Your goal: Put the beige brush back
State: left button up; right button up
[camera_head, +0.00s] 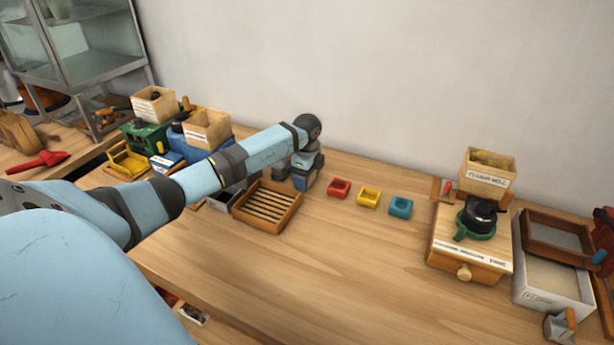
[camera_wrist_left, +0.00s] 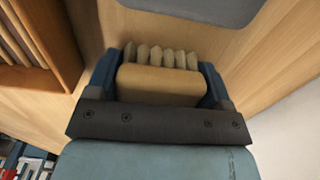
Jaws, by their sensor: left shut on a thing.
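My left gripper (camera_wrist_left: 158,85) is shut on the beige brush (camera_wrist_left: 158,82), a small block with a row of pale bristle tufts along its far edge in the left wrist view. Both blue fingers flank the brush. In the head view my left gripper (camera_head: 300,180) is near the back of the table, just right of the slatted wooden tray, pointing down; the brush is hidden there. I cannot tell whether the brush touches the table. My right gripper is not in view.
The slatted wooden tray (camera_head: 267,224) lies close beside the gripper. Red (camera_head: 339,188), yellow (camera_head: 369,196) and blue (camera_head: 401,207) small holders stand in a row to the right. A wooden mill (camera_head: 470,247) and a grey box (camera_head: 549,285) stand farther right. The front middle table is clear.

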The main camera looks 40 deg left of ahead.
pick_arm(q)
jog(key=shift+r, duration=0.1)
jog(key=o, duration=0.9)
notch_tip(320, 180, up, 12)
dwell(0.6)
